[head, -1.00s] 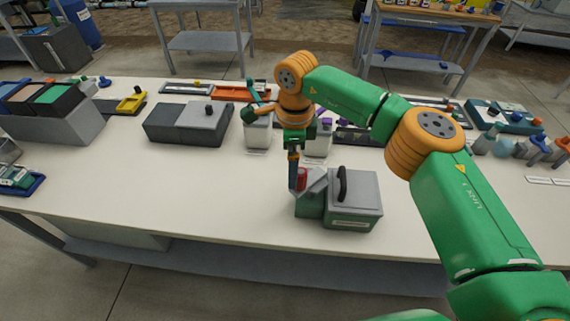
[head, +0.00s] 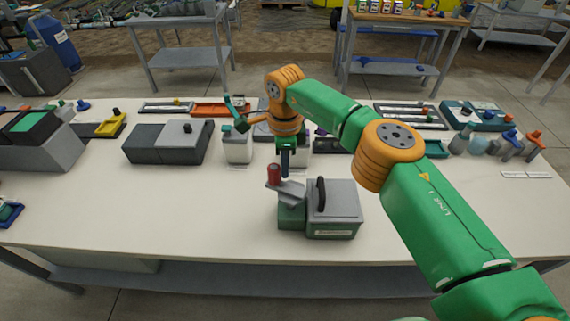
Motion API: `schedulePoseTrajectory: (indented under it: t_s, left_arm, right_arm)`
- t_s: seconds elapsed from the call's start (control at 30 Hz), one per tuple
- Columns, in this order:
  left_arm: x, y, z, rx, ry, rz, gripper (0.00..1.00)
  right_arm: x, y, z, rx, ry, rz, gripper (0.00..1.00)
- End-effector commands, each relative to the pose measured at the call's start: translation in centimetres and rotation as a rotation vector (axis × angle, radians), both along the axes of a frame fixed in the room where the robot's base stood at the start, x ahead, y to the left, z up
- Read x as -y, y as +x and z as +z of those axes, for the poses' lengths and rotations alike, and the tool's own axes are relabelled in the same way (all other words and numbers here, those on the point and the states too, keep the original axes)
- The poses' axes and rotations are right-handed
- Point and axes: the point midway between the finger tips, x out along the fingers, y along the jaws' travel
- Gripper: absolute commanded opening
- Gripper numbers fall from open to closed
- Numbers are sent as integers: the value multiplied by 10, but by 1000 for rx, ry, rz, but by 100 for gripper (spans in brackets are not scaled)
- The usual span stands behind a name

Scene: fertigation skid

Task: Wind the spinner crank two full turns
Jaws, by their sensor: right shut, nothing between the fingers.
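The spinner crank has an upright red knob (head: 274,174) on a grey crank arm (head: 291,192), mounted on a green base (head: 292,217). The arm points back and to the left, with the knob at its far left end. My right gripper (head: 285,172) points down just right of the knob and seems a little behind it. It is shut with nothing in it. Whether it touches the knob or arm I cannot tell. My left gripper is not in view.
A grey-topped box with a black handle (head: 321,194) adjoins the crank on its right. White containers (head: 237,144) stand behind it, with a dark grey box (head: 166,143) to the left. The table front (head: 150,220) is clear.

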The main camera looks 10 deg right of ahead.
Motion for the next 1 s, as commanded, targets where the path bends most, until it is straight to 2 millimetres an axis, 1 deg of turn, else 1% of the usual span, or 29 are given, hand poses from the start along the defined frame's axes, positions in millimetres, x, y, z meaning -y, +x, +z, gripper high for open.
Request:
schedulePoseTrajectory:
  t_s: [0.23, 0.5, 0.63, 1.0]
  left_arm:
    - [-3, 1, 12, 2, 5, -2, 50]
    - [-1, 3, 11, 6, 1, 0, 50]
    - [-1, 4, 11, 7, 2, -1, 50]
    - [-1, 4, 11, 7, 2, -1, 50]
  right_arm:
    - [-20, -1, 13, 5, 6, 2, 0]
    - [-21, -2, 11, 2, 5, 1, 0]
    - [-14, -2, 10, 2, 4, 0, 0]
    - [20, -3, 7, 1, 3, -2, 0]
